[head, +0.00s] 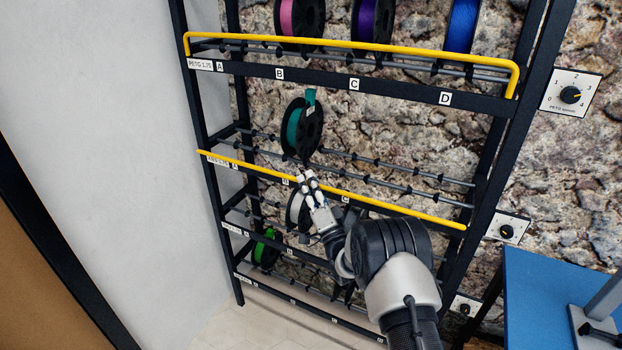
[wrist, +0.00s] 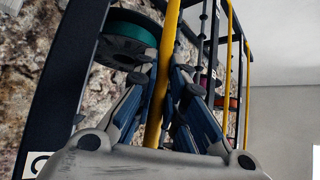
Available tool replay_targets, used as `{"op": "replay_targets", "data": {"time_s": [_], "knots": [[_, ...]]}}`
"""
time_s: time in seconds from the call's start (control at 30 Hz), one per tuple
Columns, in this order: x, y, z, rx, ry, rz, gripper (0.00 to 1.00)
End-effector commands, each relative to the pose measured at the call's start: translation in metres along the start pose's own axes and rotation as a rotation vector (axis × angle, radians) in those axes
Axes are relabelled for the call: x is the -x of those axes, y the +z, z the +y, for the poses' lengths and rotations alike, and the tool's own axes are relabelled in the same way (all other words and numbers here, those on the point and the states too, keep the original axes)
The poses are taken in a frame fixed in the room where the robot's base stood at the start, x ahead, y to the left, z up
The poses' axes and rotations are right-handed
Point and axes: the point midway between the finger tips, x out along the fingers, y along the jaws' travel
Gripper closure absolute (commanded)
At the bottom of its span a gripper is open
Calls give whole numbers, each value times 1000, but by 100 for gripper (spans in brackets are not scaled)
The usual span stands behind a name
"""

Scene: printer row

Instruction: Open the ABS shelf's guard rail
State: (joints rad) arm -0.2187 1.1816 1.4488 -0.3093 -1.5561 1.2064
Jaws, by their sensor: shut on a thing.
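The yellow guard rail (head: 385,205) of the second shelf runs low along that shelf's front beam. My gripper (head: 305,178) is at this rail near its middle, in front of the teal spool. In the wrist view the rail (wrist: 154,125) passes between the two fingers of my gripper (wrist: 167,75), which are closed on it. The label at the left end of this shelf is too small to read, so I cannot confirm that it is the ABS shelf. Part of the rail is hidden behind my gripper.
A teal spool (head: 292,130) stands on the second shelf, close behind the gripper. The top shelf's yellow rail (head: 350,44) is raised, with pink, purple and blue spools behind it. A blue table (head: 535,300) stands at the lower right. Dials (head: 571,95) are on the stone wall.

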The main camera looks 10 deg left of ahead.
Motion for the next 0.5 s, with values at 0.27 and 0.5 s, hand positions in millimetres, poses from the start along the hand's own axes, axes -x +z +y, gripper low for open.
{"op": "replay_targets", "data": {"time_s": [0.27, 0.5], "knots": [[12, 12, 8, 186, -187, -1, 100], [19, 19, 14, 338, -339, -1, 100]]}}
